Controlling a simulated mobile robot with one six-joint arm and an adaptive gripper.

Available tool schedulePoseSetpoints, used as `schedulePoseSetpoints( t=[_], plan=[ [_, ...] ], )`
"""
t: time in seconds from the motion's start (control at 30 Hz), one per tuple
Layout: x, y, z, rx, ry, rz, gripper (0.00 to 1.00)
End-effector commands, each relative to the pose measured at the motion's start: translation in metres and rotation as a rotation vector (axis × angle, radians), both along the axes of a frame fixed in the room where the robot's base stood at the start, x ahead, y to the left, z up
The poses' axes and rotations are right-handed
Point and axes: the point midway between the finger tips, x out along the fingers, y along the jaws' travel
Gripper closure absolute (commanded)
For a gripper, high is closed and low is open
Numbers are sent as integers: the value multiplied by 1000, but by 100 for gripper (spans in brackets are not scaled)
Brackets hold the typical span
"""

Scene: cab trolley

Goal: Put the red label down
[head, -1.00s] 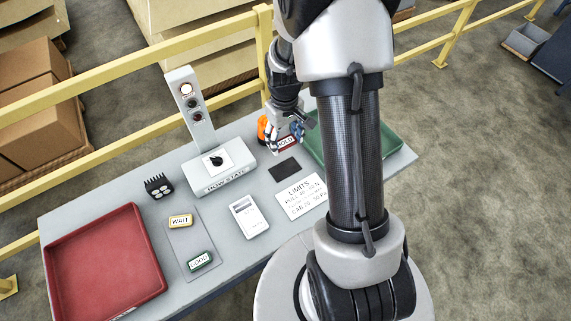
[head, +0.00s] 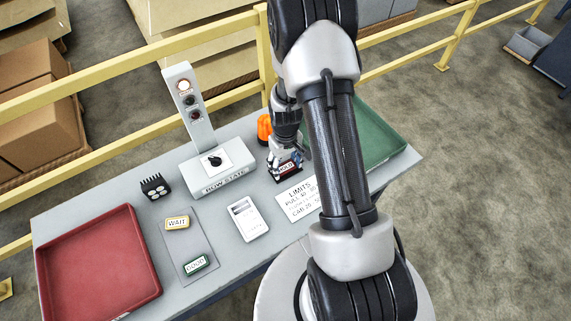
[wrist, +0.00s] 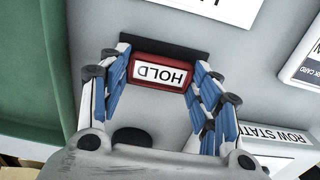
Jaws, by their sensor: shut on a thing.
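The red label (wrist: 150,86), marked HOLD, is between the fingers of my gripper (wrist: 160,72) in the wrist view. My gripper is shut on its two short ends. In the head view my gripper (head: 285,166) holds the red label (head: 288,172) low over the table's middle. A dark flat pad (wrist: 190,48) shows just beyond and beneath the label in the wrist view; the label covers much of it. I cannot tell whether the label touches the pad.
A yellow WAIT label (head: 177,222) and a green GOOD label (head: 196,264) lie on a grey mat (head: 187,243). A red tray (head: 140,222) is left, a green tray (head: 385,135) right. A switch stand (head: 215,170), orange object (head: 264,128) and LIMITS card (head: 297,199) are close by.

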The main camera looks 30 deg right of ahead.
Motion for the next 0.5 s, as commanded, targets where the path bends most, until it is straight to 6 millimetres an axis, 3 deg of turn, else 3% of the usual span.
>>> schedulePoseSetpoints(
  t=[0.23, 0.27, 0.5],
  plan=[
    [0, 0, -4, 0, 1, 0, 57],
    [0, 0, -3, 0, 1, 0, 41],
    [0, 0, -3, 0, 1, 0, 25]
  ],
)
